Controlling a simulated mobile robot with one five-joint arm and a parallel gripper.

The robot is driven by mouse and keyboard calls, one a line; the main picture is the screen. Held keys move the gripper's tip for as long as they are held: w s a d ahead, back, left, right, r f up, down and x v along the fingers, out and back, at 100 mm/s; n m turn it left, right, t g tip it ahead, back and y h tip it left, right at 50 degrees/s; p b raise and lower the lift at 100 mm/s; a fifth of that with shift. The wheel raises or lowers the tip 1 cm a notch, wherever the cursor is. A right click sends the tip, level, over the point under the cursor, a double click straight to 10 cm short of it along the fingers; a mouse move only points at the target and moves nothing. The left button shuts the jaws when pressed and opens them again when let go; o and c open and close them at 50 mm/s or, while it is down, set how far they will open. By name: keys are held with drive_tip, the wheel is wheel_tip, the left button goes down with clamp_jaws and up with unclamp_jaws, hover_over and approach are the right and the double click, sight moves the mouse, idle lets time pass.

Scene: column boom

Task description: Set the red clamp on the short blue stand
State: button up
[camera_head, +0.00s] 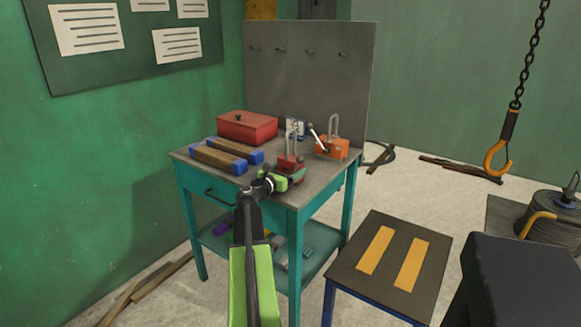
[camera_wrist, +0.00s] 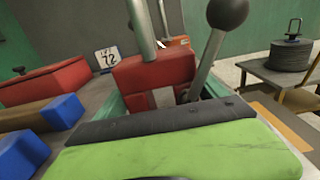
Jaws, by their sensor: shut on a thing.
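The red clamp (camera_head: 289,161) is at the front right part of the teal workbench top, upright, with a grey hoop and a ball-ended lever. My gripper (camera_head: 288,176) is shut on it from the front. In the wrist view the red clamp (camera_wrist: 150,78) stands just behind my green, black-edged finger (camera_wrist: 180,140), which hides its lower part. I cannot tell whether its base touches the bench. The short blue stand (camera_head: 343,276) is right of the bench and lower, with a dark top, two yellow strips and blue legs. Its top is bare.
An orange clamp (camera_head: 331,148) stands close behind and right of the red one. A red box (camera_head: 247,126) and two blue-ended wooden bars (camera_head: 219,159) lie on the bench's left. A grey backboard (camera_head: 308,70) rises behind. A chain hook (camera_head: 498,155) hangs at the right.

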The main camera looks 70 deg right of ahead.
sight(286, 161)
wheel_tip(286, 161, up, 4)
drive_tip(key=p, duration=0.4)
drive_tip(key=s+a+r+p, duration=0.2)
drive_tip(key=s+r+p, duration=0.5)
drive_tip(key=s, duration=0.4)
drive_tip(key=shift+s, duration=0.25)
drive_tip(key=shift+w, duration=0.1)
